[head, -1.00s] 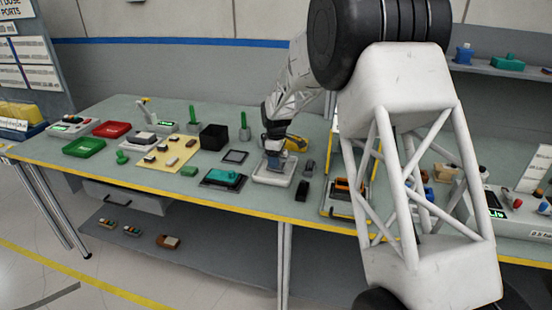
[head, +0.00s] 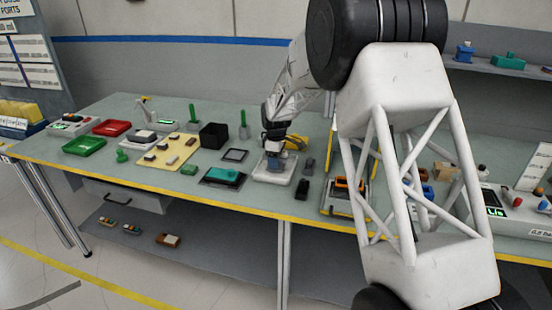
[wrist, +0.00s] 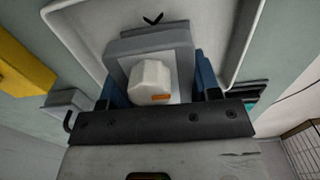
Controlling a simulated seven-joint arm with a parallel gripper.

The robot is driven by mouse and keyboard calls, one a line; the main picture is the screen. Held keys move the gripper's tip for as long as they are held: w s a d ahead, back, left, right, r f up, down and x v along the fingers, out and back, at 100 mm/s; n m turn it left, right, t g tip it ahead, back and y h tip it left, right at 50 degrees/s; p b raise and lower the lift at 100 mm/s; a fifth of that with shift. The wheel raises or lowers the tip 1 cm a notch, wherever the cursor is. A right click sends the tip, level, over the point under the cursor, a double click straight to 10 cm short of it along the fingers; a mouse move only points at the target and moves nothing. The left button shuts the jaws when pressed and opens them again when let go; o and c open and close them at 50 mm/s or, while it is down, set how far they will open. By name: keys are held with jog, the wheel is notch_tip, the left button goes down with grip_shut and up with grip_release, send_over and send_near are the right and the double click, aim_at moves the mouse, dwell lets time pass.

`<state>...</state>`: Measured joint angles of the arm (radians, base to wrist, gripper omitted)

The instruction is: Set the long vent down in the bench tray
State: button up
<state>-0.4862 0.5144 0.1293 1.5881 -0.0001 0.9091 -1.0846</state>
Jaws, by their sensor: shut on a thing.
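The bench tray is a shallow white tray (head: 287,181) on the bench, left of my large white arm link in the head view. Its pale floor and raised rim (wrist: 72,42) surround the work in the wrist view. My gripper (head: 272,166) points down over the tray. In the wrist view my gripper (wrist: 155,88) has its blue fingers shut on a grey block (wrist: 125,48) with a white face and a white knob bearing an orange mark. I cannot tell if this block is the long vent. Its underside is hidden, so contact with the tray floor is unclear.
A grey piece (head: 309,165) and a black piece (head: 302,189) lie just right of the tray. A dark holder with a teal part (head: 224,176) is to its left. A yellow item (head: 296,142) is close behind. The bench's yellow front edge is near.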

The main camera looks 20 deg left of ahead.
jog(key=shift+f, duration=0.5)
jog(key=o, duration=1.1)
jog(key=shift+r, duration=3.9)
